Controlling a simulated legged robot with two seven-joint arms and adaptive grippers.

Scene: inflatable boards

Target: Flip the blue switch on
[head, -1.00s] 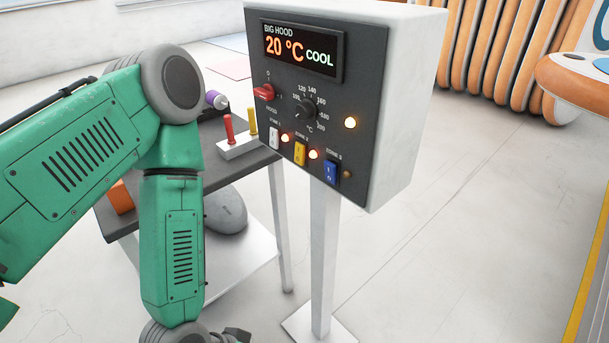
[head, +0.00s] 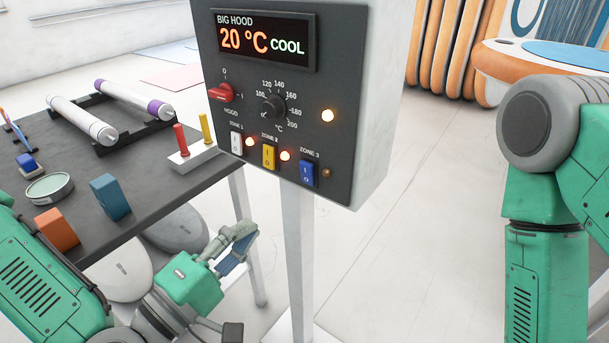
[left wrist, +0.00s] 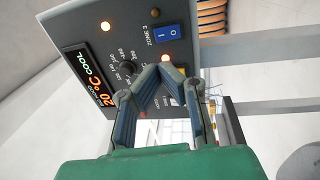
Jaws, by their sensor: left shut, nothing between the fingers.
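The blue switch (head: 307,173), marked I and O, sits under the ZONE 3 label at the panel's lower right. The small lamp (head: 326,173) beside it is dim amber. It also shows in the left wrist view (left wrist: 168,32), beyond my fingertips. My left gripper (head: 245,240) is below and left of the control box, apart from the switch. In the left wrist view its fingertips (left wrist: 165,72) meet with nothing between them, and hide part of the panel's lower row. My right arm shows at the right, but its gripper is out of frame.
The control box (head: 375,100) stands on a white post (head: 296,255). White (head: 236,143) and yellow (head: 268,157) switches sit left of the blue one, with lit lamps. A dark table (head: 150,165) with tubes, blocks and levers is at the left. Open floor lies right.

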